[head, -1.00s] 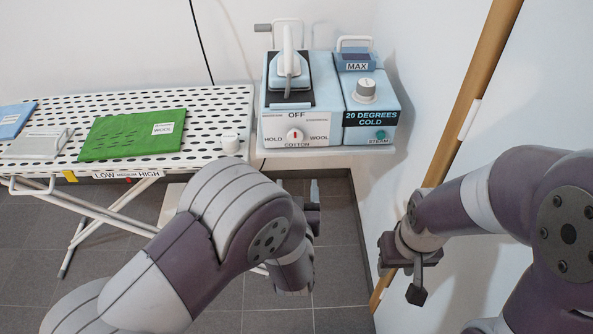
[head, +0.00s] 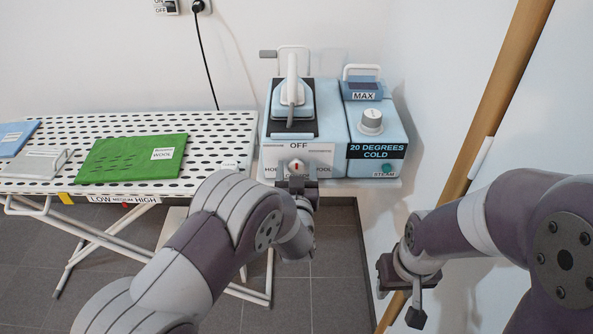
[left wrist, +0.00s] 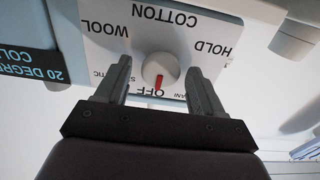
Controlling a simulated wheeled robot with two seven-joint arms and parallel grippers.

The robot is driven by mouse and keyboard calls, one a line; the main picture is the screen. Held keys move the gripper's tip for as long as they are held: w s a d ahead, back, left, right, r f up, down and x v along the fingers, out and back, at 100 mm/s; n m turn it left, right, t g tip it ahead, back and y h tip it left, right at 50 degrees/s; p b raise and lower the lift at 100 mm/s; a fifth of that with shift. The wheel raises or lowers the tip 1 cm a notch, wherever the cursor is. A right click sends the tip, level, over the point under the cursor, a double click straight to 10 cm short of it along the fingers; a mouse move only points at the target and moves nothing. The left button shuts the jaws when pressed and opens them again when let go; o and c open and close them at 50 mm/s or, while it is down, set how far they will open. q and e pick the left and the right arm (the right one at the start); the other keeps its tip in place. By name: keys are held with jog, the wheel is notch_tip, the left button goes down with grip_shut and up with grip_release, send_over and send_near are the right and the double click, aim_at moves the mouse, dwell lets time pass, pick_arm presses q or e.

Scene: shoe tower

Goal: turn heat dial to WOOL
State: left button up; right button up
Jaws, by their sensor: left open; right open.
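The heat dial (left wrist: 160,69) is a round white knob on the iron station's front panel. Its red pointer (left wrist: 159,82) faces the OFF label, which is at the bottom of the upside-down left wrist view. The WOOL label (left wrist: 112,29) is at upper left there, with COTTON and HOLD beside it. My left gripper (left wrist: 158,78) is open, with one finger on each side of the dial and gaps visible between. In the head view the left gripper (head: 298,185) covers the panel's lower part below the dial (head: 296,165). My right gripper (head: 400,300) is open and empty at the right.
An iron (head: 291,97) stands on the station. Beside it are a grey-white knob (head: 371,120) and a 20 DEGREES COLD display (head: 377,151). The ironing board (head: 225,125) at left holds a green cloth labelled WOOL (head: 130,158). A wooden pole (head: 490,110) leans at right.

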pick_arm(q)
jog(key=c, duration=1)
jog(key=shift+m, duration=0.3)
jog(key=m+p, duration=0.2)
jog(key=m, duration=0.2)
jog(key=shift+d+m, duration=0.1)
jog(key=shift+m, duration=0.3)
jog(key=m+p, duration=0.2)
jog(key=m, duration=0.4)
jog(key=m+p, duration=0.1)
jog(key=m, duration=0.2)
jog(key=m+p, duration=0.1)
jog(key=m, duration=0.2)
jog(key=shift+d+f+m, duration=0.1)
jog(key=shift+f+m, duration=0.1)
jog(key=shift+m, duration=0.2)
jog(key=m+p, duration=0.1)
jog(key=m, duration=0.4)
jog(key=shift+f, duration=0.2)
jog(key=shift+m, duration=0.4)
